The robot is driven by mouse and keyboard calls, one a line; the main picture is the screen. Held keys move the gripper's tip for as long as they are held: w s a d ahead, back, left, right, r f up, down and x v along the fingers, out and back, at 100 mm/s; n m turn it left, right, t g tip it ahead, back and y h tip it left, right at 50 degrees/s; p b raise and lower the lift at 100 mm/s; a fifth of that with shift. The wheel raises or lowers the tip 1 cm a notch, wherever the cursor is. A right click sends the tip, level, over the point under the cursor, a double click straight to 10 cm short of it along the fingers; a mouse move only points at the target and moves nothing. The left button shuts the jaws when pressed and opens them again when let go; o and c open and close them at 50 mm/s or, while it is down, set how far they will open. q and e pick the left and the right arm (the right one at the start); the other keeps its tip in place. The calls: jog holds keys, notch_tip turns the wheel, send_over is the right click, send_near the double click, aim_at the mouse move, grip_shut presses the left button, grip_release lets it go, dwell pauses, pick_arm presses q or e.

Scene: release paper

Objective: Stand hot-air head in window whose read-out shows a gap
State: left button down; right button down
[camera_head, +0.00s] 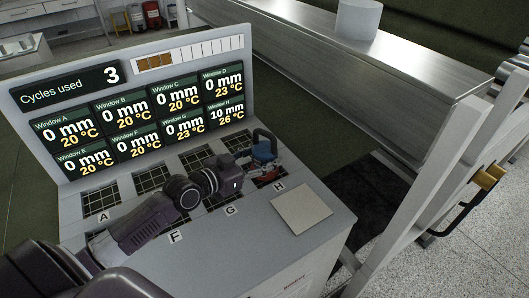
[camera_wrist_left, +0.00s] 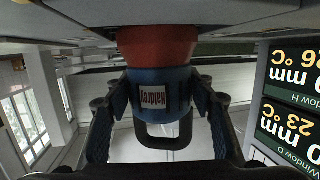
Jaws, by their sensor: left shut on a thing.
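The hot-air head (camera_head: 264,151) has a blue body, a dark handle and a red base. It is upright at window H (camera_head: 279,186), at the right end of the front row. In the left wrist view the head (camera_wrist_left: 157,92) appears upside down, its red end against the panel surface; I cannot tell whether it bears fully on it. My left gripper (camera_wrist_left: 158,112) is shut on the blue body, a finger on each side. The read-out board (camera_head: 150,105) shows 10 mm and 26 °C for window H, and 0 mm for the others. My right gripper is not in view.
The console top (camera_head: 210,232) has two rows of dark gridded windows, partly hidden by my left arm. A pale square plate (camera_head: 300,207) lies right of window G. "Cycles used" (camera_head: 70,85) reads 3. A metal beam (camera_head: 370,60) runs behind, with a white cylinder (camera_head: 358,18) on it.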

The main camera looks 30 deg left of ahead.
pick_arm(q)
jog(key=shift+r, duration=0.25)
jog(key=c, duration=1.3)
grip_release()
jog(key=shift+f, duration=0.3)
jog(key=o, duration=0.4)
jog(key=shift+r, duration=0.1)
jog(key=shift+s+a, duration=0.2)
jog(key=shift+s, duration=0.4)
jog(key=b+v, duration=0.1)
jog(key=v, duration=0.8)
jog(key=shift+v, duration=0.9)
jog(key=shift+r, duration=0.1)
